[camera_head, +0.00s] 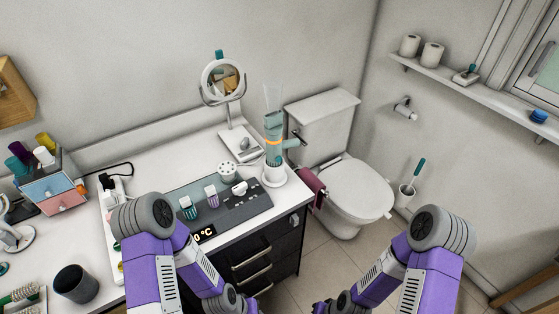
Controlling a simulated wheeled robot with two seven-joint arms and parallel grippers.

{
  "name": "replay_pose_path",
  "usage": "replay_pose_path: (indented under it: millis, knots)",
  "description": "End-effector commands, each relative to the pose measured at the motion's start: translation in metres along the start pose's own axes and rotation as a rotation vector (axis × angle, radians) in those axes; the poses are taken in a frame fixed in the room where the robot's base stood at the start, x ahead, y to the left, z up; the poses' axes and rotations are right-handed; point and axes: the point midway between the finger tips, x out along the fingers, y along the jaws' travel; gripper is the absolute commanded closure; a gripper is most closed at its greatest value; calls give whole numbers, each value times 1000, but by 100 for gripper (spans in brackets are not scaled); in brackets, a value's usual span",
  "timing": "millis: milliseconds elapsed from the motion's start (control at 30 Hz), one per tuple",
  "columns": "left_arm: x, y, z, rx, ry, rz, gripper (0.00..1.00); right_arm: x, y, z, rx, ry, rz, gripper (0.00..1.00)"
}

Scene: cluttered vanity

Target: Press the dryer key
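A teal hair dryer (273,152) with an orange ring stands upright in a round white holder (274,176) at the right end of the counter. A pale, see-through plume rises from its top. A grey control panel (236,211) lies in front of it, carrying a teal-and-white key (188,208), a purple-and-white key (211,194) and a white knob (239,188). I cannot tell which is the dryer key.
A round mirror (222,84) on a stand is behind the panel. A white perforated cup (227,172) stands near it. A drawer box (58,190) with cups and a dark cup (75,284) are at left.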

Motion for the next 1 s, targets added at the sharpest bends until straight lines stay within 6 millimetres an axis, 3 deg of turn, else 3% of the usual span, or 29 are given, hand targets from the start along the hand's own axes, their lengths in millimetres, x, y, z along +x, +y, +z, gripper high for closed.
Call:
replay_pose_path:
  millis: [33,167,1000]
  knots:
    - [0,0,0,0,0,0,80,0,0,0,0,0,0,100]
    - [0,0,0,0,0,0,100,0,0,0,0,0,0,100]
    - [0,0,0,0,0,0,100,0,0,0,0,0,0,100]
